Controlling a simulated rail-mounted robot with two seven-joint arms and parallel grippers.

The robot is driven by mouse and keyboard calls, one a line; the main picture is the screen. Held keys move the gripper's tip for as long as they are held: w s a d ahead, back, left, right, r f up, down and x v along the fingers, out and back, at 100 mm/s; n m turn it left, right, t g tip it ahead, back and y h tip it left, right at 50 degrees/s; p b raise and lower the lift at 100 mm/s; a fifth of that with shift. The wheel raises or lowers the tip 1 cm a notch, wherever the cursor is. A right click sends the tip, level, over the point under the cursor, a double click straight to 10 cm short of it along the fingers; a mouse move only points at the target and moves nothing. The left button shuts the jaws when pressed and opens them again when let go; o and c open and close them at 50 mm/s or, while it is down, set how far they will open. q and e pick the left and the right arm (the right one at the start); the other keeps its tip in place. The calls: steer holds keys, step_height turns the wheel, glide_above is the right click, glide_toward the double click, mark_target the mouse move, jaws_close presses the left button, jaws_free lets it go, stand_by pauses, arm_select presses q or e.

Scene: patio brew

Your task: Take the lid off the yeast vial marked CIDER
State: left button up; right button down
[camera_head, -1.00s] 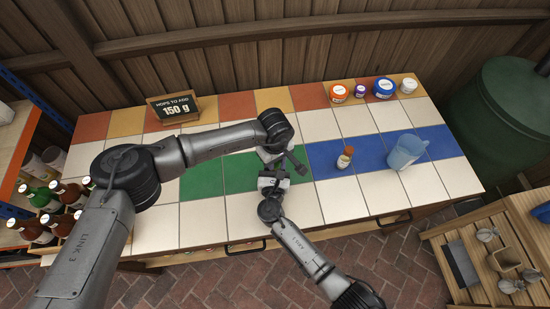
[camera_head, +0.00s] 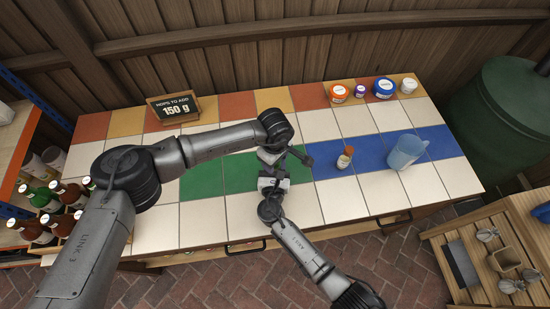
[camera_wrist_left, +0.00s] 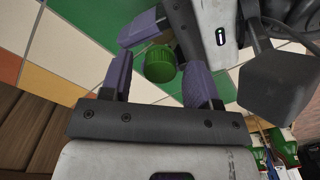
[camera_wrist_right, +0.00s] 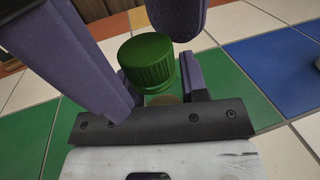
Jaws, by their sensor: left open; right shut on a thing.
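A vial with a ribbed green lid (camera_wrist_right: 147,62) is in my right gripper (camera_wrist_right: 160,95), which is shut on its body below the lid. Only a small amber part of the vial (camera_wrist_right: 163,100) shows; its label is hidden, so I cannot read CIDER. My left gripper (camera_wrist_left: 158,68) is open, its two fingers on either side of the green lid (camera_wrist_left: 160,64); I cannot see them touching it. In the head view my left gripper (camera_head: 270,155) and right gripper (camera_head: 273,184) face each other closely over the green tiles, hiding the vial.
A small orange-capped bottle (camera_head: 345,158) and a blue jug (camera_head: 405,151) stand on the blue tiles at right. A sign (camera_head: 174,107) stands at back left. The front white tiles are clear.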

arm_select(q)
steer(key=shift+r, duration=2.25)
arm_select(e)
steer(key=c, duration=0.6)
jaws_free()
steer(key=shift+o, duration=0.2)
steer(key=shift+s, duration=0.1)
arm_select(q)
steer(key=shift+r+p, duration=0.95)
arm_select(e)
steer(key=s, duration=0.8)
steer(key=s+a, duration=0.1)
steer(key=s, duration=0.3)
steer(key=shift+s, duration=0.4)
arm_select(q)
steer(key=shift+o, duration=1.4)
arm_select(e)
steer(key=shift+s, duration=0.4)
